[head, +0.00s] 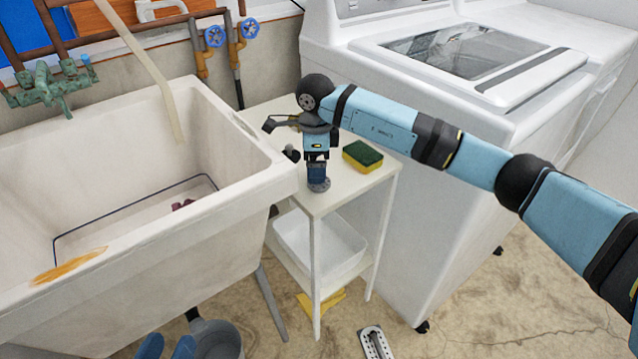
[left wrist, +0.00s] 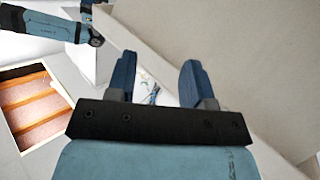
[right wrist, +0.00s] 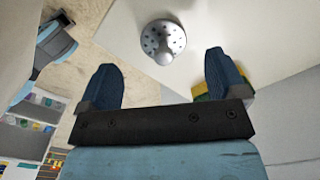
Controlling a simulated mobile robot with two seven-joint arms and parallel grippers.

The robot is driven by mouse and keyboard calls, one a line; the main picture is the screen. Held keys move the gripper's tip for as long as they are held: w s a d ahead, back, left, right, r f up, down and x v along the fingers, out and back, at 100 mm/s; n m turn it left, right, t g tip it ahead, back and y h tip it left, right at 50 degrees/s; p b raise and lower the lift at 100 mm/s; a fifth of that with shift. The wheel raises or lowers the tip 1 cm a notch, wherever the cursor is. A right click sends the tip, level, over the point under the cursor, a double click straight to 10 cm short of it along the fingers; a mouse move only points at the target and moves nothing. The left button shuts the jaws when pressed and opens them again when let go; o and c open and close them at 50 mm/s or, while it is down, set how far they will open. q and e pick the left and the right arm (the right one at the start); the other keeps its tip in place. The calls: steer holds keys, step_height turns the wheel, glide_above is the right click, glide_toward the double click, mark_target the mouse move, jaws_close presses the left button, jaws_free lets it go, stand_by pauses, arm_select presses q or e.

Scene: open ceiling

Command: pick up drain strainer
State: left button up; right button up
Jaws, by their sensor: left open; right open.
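The drain strainer (right wrist: 176,37) is a grey metal disc with holes and a raised centre knob. It lies on the white side table near its front corner; it also shows in the head view (head: 319,187), partly covered by my right gripper. My right gripper (head: 317,178) points down over it. In the right wrist view the open fingers (right wrist: 159,60) are apart, and the strainer lies just beyond their tips, roughly centred between them. My left gripper (head: 167,346) is at the bottom left of the head view, open and empty; its fingers also show in the left wrist view (left wrist: 157,60).
The white side table (head: 335,198) also holds a green and yellow sponge (head: 362,155), right of my right gripper. A deep white sink (head: 240,165) stands on the left, a washing machine (head: 440,185) on the right. A white tub (head: 345,250) is on the lower shelf.

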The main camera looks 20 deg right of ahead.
steer(key=f, duration=0.1)
steer(key=f+b, duration=0.1)
steer(key=shift+d+f, duration=0.35)
steer(key=shift+d, duration=0.05)
step_height(320, 180, down, 2)
steer(key=shift+w+f, duration=0.1)
steer(key=c, duration=0.8)
steer(key=shift+c, duration=1)
arm_select(q)
steer(key=shift+d+r+t+h, duration=0.2)
steer(key=shift+d+r+t, duration=0.1)
steer(key=shift+r, duration=0.3)
steer(key=shift+d+r+t+h, duration=0.2)
steer(key=shift+d+r+t, duration=0.1)
steer(key=shift+r, duration=0.3)
